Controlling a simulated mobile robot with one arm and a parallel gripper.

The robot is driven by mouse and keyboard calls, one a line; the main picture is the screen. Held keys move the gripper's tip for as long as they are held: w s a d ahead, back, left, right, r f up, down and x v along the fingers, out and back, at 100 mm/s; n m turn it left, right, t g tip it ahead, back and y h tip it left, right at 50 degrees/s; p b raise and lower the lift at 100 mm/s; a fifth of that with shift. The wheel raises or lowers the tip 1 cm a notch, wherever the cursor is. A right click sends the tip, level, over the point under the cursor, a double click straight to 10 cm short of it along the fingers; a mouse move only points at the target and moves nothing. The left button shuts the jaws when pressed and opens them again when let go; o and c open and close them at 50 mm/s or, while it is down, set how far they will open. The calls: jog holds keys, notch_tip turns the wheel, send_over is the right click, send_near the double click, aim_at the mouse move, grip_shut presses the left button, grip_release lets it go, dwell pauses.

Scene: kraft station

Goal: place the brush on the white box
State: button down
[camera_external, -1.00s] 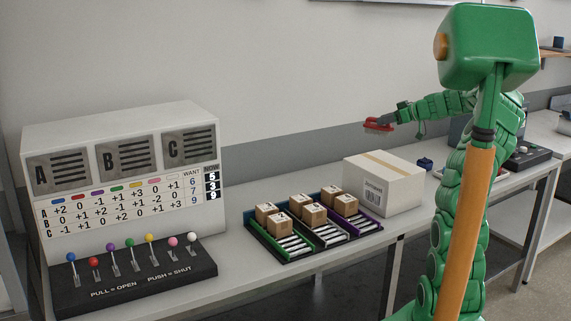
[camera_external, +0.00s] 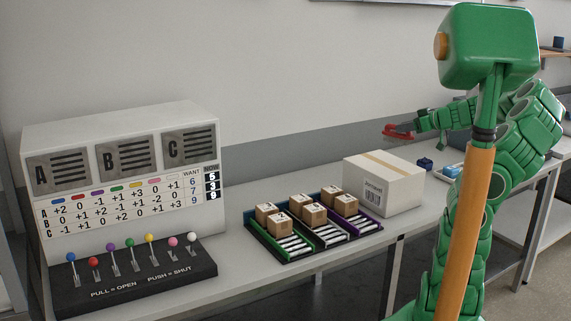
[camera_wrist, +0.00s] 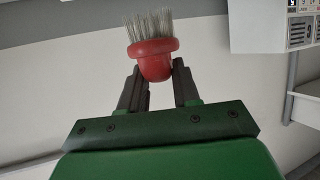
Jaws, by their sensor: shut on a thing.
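The red brush (camera_external: 398,132) is held in the air above and a little behind the white box (camera_external: 383,186), near its right half. The box stands on the bench with a tan tape strip along its top and a label on its front. My gripper (camera_external: 412,127) is shut on the brush. In the wrist view, the fingers of my gripper (camera_wrist: 159,88) clasp the red body of the brush (camera_wrist: 152,50), and its pale bristles point away from the palm. The white box cannot be made out for sure in the wrist view.
A black tray (camera_external: 284,257) with several small cartons lies left of the box. A white panel machine (camera_external: 122,150) with coloured levers stands farther left. A small blue object (camera_external: 425,164) sits right of the box. The box top looks bare.

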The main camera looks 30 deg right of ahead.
jog(key=w+d+f, duration=0.2)
jog(key=w+f, duration=0.1)
jog(key=w, duration=0.1)
jog(key=w+d+f, duration=0.2)
jog(key=w+f, duration=0.1)
jog(key=w, duration=0.1)
jog(key=w+d+f, duration=0.2)
jog(key=w+f, duration=0.2)
jog(key=shift+w+d, duration=0.1)
jog(key=shift+f, duration=1.5)
jog(key=c, duration=0.8)
grip_release()
jog(key=v, duration=1.2)
jog(key=shift+r, duration=0.1)
